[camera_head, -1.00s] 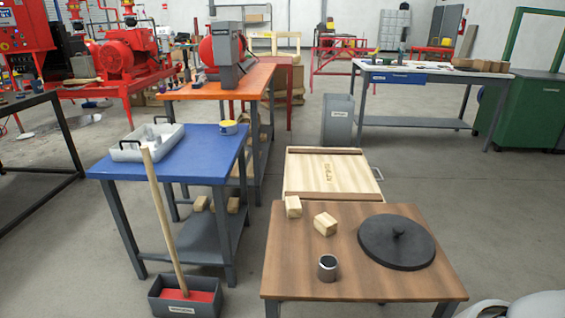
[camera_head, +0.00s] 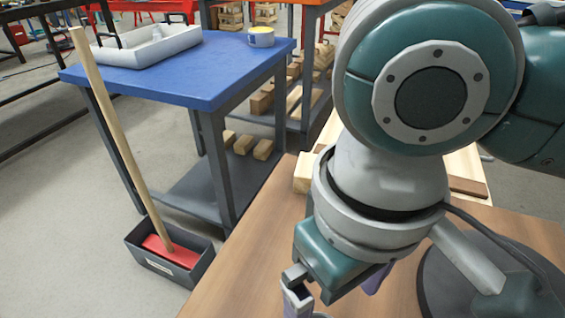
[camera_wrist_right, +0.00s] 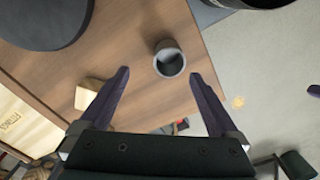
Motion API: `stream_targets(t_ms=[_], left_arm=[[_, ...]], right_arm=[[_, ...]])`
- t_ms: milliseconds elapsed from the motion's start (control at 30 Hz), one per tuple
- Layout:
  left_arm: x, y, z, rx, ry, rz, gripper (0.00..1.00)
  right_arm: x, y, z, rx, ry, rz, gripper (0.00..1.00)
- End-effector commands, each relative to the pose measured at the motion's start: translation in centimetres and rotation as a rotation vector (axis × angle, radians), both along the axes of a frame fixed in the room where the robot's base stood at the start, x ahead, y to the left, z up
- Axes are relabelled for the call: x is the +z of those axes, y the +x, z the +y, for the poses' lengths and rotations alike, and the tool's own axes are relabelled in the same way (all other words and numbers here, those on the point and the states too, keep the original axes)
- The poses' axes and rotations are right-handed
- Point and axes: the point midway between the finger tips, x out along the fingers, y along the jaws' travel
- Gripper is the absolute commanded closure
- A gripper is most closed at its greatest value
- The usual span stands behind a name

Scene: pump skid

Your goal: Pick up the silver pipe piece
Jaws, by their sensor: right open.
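The silver pipe piece (camera_wrist_right: 166,48) is a short grey hollow cylinder on the brown wooden table (camera_wrist_right: 135,50). In the right wrist view it lies between the tips of my right gripper (camera_wrist_right: 160,74), seen from above with its dark opening showing. The two dark fingers are wide apart and hold nothing. I cannot tell how high the tips are above the pipe. In the head view my right gripper (camera_head: 337,292) is low over the table at the bottom edge, and my arm and gripper hide most or all of the pipe. My left gripper is not in view.
A wooden block (camera_wrist_right: 88,94) and a round black lid (camera_wrist_right: 45,20) are on the table. A crate lid (camera_wrist_right: 22,120) is beyond. A blue table (camera_head: 190,70) with a tray (camera_head: 150,48) and a bin (camera_head: 165,262) with a leaning stick stand at left.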

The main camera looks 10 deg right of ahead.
Motion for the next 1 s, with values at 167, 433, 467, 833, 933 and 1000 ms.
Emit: stream_targets(t_ms=[167, 433, 467, 833, 933, 1000], left_arm=[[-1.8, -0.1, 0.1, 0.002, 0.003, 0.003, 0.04], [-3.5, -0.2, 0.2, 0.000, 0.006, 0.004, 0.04], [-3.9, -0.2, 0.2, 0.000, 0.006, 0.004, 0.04], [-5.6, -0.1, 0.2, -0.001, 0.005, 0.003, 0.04], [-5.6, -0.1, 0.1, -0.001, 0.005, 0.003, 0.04], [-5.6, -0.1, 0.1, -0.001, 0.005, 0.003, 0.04]], right_arm=[[-3.0, 0.0, 0.0, -0.001, 0.000, 0.001, 0.03], [-5.7, 0.0, 0.4, 0.001, 0.001, -0.001, 0.03], [-6.2, -0.1, 0.5, 0.002, 0.001, -0.001, 0.03], [-9.3, -0.1, 0.8, 0.001, 0.001, -0.003, 0.03], [-9.2, -0.1, 0.8, 0.001, 0.001, -0.003, 0.06], [-9.2, -0.1, 0.8, 0.001, 0.001, -0.003, 0.13]])
